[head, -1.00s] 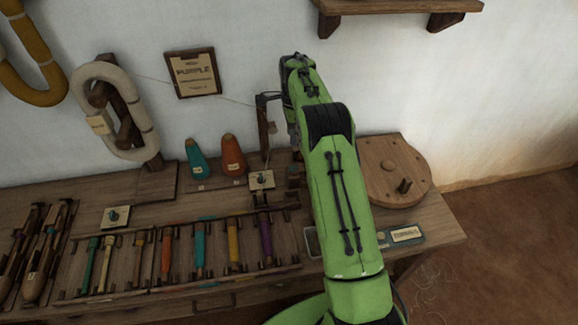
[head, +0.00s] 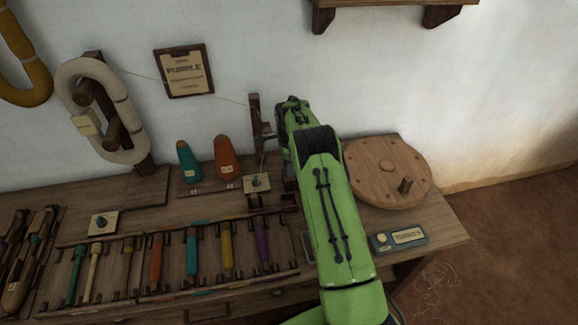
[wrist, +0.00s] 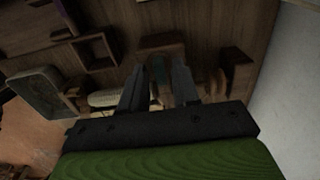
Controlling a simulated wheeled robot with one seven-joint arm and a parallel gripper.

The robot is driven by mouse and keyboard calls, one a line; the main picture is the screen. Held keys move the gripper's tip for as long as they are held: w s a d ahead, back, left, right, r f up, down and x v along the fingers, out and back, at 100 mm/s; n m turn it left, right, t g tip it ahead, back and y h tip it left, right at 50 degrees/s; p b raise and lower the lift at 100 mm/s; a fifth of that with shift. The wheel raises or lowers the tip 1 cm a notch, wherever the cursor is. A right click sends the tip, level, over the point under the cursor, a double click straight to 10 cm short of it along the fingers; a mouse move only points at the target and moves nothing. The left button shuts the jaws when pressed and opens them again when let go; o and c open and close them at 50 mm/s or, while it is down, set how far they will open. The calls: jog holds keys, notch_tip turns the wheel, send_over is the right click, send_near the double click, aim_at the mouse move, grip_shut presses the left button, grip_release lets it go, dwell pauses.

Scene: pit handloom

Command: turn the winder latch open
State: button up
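In the wrist view my gripper (wrist: 160,88) has its two dark fingers apart, with a visible gap between them. Brown wooden parts (wrist: 165,55) of what looks like the winder show beyond and between the fingertips, over the bench top. A pale ribbed cylinder (wrist: 105,98) lies partly behind the left finger. I cannot clearly pick out the latch or tell its angle. In the head view my green arm covers the winder area and hides most of the gripper. A round wooden disc (head: 375,178) with a peg stands right of the arm.
A labelled box (head: 398,239) sits at the bench's right end. Left of the arm are two cones (head: 227,160), a post (head: 254,122) with thread and a rack of coloured bobbins (head: 190,255). The wall is close behind. A small open tray (wrist: 97,50) shows in the wrist view.

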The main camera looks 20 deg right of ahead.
grip_shut()
jog(key=shift+n, duration=0.3)
jog(key=n+p, duration=0.1)
jog(key=n, duration=0.2)
jog(key=shift+r, duration=0.1)
jog(key=n, duration=0.3)
jog(key=shift+n+p, duration=0.3)
jog(key=shift+p, duration=0.1)
jog(key=n, duration=1)
jog(key=shift+n, duration=0.5)
